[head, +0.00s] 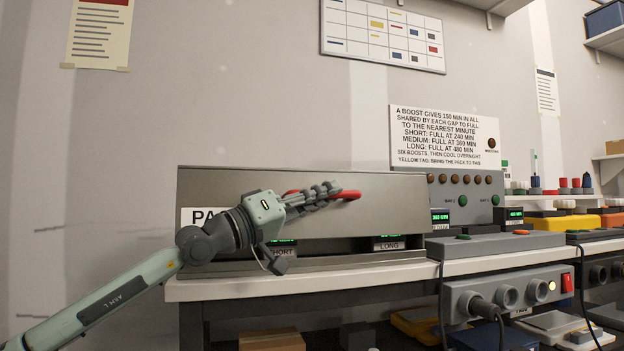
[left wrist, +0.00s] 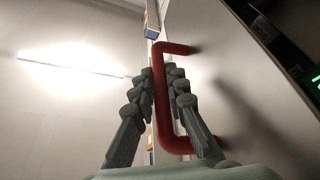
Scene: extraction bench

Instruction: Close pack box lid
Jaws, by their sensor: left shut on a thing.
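The pack box lid (head: 390,208) is a wide grey panel at the middle of the head view, with a label starting "PA" partly hidden by my arm. A dark gap under its lower edge shows the box (head: 345,262) inside, with lit displays marked SHORT and LONG. A red handle (head: 347,194) is on the lid. My left gripper (head: 328,189) is shut on this handle. In the left wrist view, the fingers lie on both sides of the red handle (left wrist: 163,100), beside the lid face (left wrist: 225,70). My right gripper is not in view.
The box stands on a white-topped bench (head: 310,285). A grey panel with lamps and a boost notice (head: 444,137) stands to its right. A power strip (head: 510,293) with plugs and cables hangs at the bench front. Wall space above the lid is clear.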

